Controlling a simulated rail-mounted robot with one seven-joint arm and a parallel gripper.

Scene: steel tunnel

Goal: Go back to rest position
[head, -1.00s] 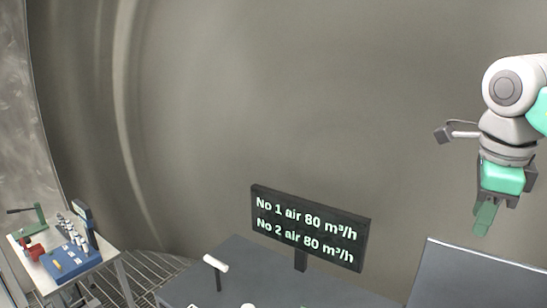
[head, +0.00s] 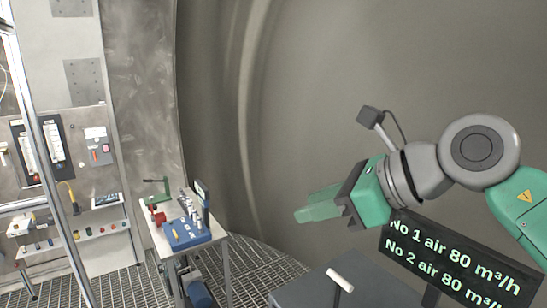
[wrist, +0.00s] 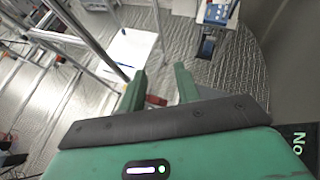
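My gripper (head: 306,213) is in the middle of the head view, with its green fingers pointing left above the floor grating and clear of the tables. In the wrist view its two green fingers (wrist: 160,77) stand apart with a gap between them, and I see nothing held. A small red thing (wrist: 156,101) shows low in the gap; it looks like background beyond the fingers. My arm is bent, with its wrist to the left of the elbow joint.
A dark table (head: 310,288) is below. A small table (head: 222,233) with a blue tray (head: 187,233) stands left. A wall panel and shelf (head: 100,232) are far left.

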